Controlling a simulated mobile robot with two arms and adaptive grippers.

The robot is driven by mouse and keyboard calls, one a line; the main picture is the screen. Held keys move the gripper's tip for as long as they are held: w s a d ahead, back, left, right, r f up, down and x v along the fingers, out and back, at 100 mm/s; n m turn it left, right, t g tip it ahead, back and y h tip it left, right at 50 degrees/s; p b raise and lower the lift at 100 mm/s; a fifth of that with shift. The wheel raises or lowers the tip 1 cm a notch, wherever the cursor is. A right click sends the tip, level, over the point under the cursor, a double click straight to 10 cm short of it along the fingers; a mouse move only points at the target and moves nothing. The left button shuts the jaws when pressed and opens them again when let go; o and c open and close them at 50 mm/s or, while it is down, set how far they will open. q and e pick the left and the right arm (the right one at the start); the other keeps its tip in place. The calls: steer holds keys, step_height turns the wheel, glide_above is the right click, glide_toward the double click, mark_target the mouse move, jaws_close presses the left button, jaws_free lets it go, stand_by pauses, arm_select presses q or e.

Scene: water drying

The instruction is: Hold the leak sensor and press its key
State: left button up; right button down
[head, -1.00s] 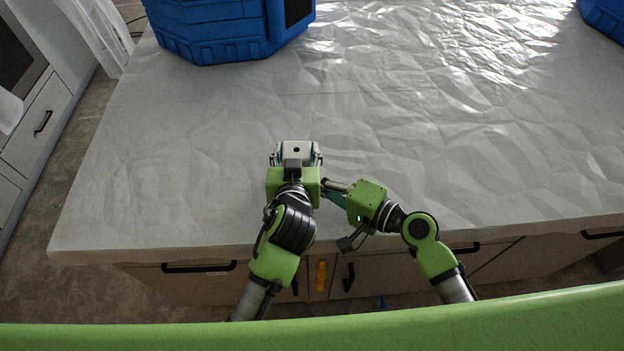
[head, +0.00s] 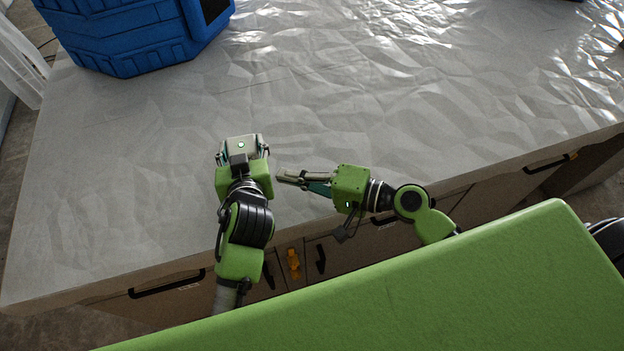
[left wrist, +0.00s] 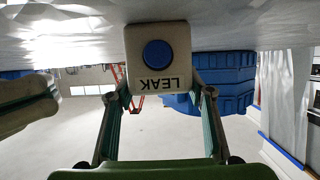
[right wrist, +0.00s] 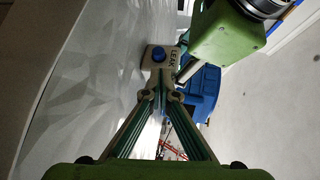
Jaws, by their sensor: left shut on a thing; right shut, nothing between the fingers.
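My left gripper (head: 242,153) is shut on the sensor, one finger at each side. My right gripper (head: 280,174) is shut and empty, to the right of the sensor and apart from it in the head view. In the right wrist view the sensor (right wrist: 153,66) and its key (right wrist: 158,54) show beyond my right fingertips (right wrist: 160,92).
A large blue container (head: 125,40) stands at the back left of the white, crinkled table (head: 400,110). The table around and beyond my grippers is clear. Drawer fronts with black handles (head: 166,284) lie below the front edge.

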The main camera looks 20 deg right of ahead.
arm_select(q)
steer(key=shift+a+f, duration=0.2)
steer(key=shift+f, duration=0.05)
arm_select(e)
steer(key=v, duration=0.6)
steer(key=shift+s, duration=0.1)
arm_select(q)
steer(key=o, duration=1.4)
steer(key=shift+r, duration=0.15)
steer(key=v, duration=1.2)
